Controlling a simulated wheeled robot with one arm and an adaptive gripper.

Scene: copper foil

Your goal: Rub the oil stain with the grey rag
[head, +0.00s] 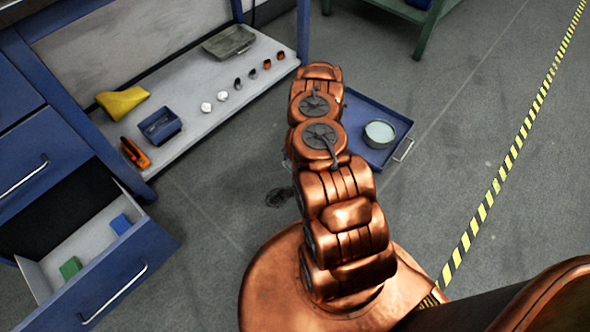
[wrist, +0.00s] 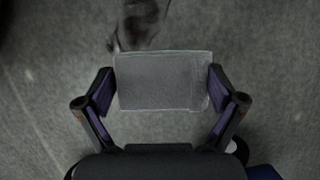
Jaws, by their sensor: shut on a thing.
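The grey rag (wrist: 158,80) is a flat grey rectangle in the wrist view. My gripper (wrist: 160,88) is shut on it, with one finger at its left edge and one at its right edge. The oil stain (wrist: 140,22) is a dark patch on the floor at the top of the wrist view, just beyond the rag's far edge. Part of the stain (head: 279,196) also shows left of my arm in the head view. My gripper and the rag are hidden behind my arm there. I cannot tell how high the rag is above the floor.
A blue tray (head: 398,121) holding a round tin (head: 379,133) stands right of my arm. A blue bench with a low grey shelf (head: 205,98) of small items is at left, with an open drawer (head: 95,262). Free floor lies between the drawer and my arm.

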